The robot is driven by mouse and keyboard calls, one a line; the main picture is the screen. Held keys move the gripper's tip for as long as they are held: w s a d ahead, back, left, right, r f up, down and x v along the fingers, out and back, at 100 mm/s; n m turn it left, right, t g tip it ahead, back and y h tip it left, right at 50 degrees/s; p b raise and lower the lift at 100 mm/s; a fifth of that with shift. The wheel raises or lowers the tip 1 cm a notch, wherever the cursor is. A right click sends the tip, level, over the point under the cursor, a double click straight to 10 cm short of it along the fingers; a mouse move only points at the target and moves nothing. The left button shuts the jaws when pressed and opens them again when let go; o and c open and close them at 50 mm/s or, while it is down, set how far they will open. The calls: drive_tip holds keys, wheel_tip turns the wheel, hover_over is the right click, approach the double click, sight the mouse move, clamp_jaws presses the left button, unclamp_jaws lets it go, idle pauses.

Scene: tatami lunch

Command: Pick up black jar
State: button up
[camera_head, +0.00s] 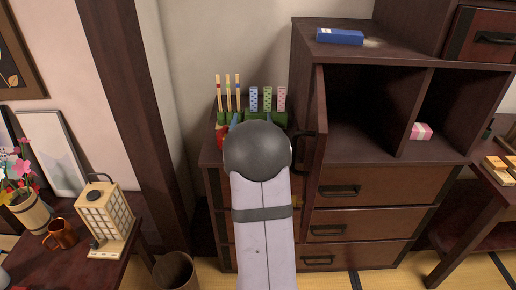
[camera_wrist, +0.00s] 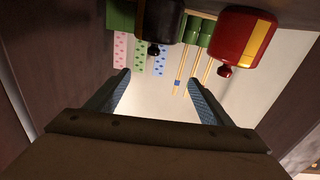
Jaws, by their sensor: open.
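The black jar (camera_wrist: 162,18) shows at the top of the wrist view, cut off by the frame edge. Its dark, rounded knob (camera_wrist: 153,50) points down in that picture. My gripper (camera_wrist: 158,82) is open, with its two blue-faced fingers spread and nothing between them. The jar lies beyond the fingertips, roughly in line with the gap and apart from them. In the head view my arm hides the jar and the gripper.
A red jar (camera_wrist: 240,40) with a yellow patch sits close to the right of the black jar in the wrist view. Green holders (camera_wrist: 198,33) with chopsticks (camera_head: 228,92) and patterned sticks (camera_head: 267,98) are behind. The open cabinet (camera_head: 365,110) stands at right.

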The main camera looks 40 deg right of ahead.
drive_tip(key=shift+y, duration=0.5)
drive_tip(key=s+f, duration=0.1)
drive_tip(key=f, duration=0.1)
drive_tip(key=s+f+b, duration=0.1)
drive_tip(key=f, duration=0.2)
drive_tip(key=s+f+b, duration=0.1)
drive_tip(key=f, duration=0.1)
drive_tip(key=shift+a+f, duration=0.2)
drive_tip(key=shift+f, duration=0.15)
drive_tip(key=shift+x, duration=3.65)
drive_tip(key=shift+f, duration=0.15)
